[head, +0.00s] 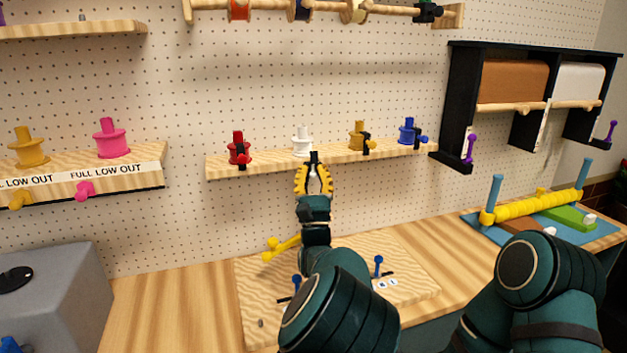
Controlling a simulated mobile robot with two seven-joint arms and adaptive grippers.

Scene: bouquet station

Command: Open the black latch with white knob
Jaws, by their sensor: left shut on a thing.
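The white knob (301,142) stands upright on the wooden wall shelf (270,161), between a red one and a yellow one. A small black latch (314,156) shows at the shelf's front edge, just right of and below the white knob. My left gripper (314,168), with yellow-edged fingers, points up at the shelf from below. Its fingertips are closed on the black latch. The fingers partly hide the latch and the shelf edge behind. My right arm shows at the lower right, but its gripper is out of view.
On the same shelf are a red knob (238,147), a yellow knob (359,136) and a blue knob (408,130), each with a black latch. Below is a wooden board (405,265) with blue pegs and a yellow handle (281,247). A grey box (70,300) stands left.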

